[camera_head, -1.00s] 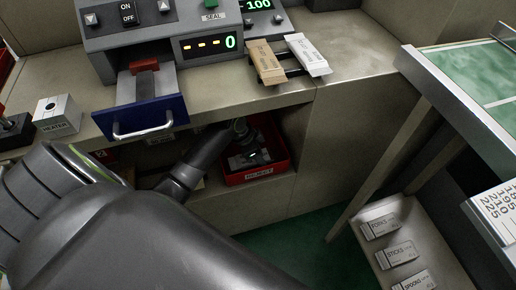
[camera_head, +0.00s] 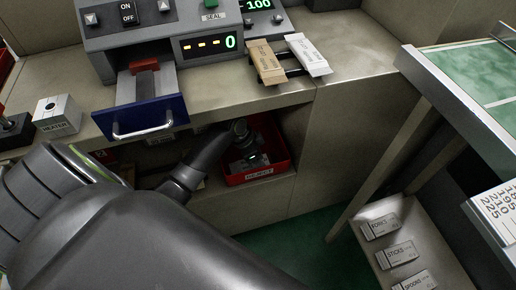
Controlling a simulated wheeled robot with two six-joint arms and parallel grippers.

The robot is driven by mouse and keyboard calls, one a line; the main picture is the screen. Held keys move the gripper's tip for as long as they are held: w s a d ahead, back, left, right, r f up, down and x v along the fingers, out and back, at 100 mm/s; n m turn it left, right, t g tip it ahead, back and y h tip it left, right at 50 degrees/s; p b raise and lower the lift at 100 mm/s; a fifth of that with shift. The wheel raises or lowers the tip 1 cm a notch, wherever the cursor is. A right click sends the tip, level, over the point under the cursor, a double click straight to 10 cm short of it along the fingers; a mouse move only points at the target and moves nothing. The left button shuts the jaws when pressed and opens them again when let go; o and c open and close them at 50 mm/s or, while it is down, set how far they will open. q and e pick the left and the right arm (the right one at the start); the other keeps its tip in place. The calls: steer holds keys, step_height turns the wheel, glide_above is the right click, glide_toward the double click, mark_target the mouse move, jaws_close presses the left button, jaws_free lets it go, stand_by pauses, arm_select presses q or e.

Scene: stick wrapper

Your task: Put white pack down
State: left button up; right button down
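A white pack (camera_head: 309,55) lies on a small dark rack on the counter, beside a brown pack (camera_head: 266,62). My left arm comes in from the lower left and reaches into the shelf under the counter. My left gripper (camera_head: 250,158) is at the red reject bin (camera_head: 237,179), low over its inside. Pale shapes show in the bin by the gripper, but they are too small and dark to tell whether it holds a pack. Its fingers are not clear. My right gripper is out of view.
A sealing machine (camera_head: 150,40) with an open blue drawer (camera_head: 143,118) stands above the shelf. The heater box (camera_head: 57,115) is at left. Labelled packs (camera_head: 397,254) lie on a low shelf at right. The green-topped table (camera_head: 480,75) is at right.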

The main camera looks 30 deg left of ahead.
arm_select(q)
steer(key=p+v, duration=0.1)
steer(key=v, duration=0.3)
steer(key=shift+w+d+r, duration=0.1)
steer(key=shift+w, duration=0.1)
steer(key=s+a, duration=0.2)
steer(key=s, duration=0.1)
steer(key=s+a, duration=0.3)
steer(key=s+a+p, duration=0.1)
steer(key=s+a, duration=0.1)
steer(key=s, duration=0.1)
steer(key=shift+s+a, duration=0.1)
steer(key=shift+a, duration=0.25)
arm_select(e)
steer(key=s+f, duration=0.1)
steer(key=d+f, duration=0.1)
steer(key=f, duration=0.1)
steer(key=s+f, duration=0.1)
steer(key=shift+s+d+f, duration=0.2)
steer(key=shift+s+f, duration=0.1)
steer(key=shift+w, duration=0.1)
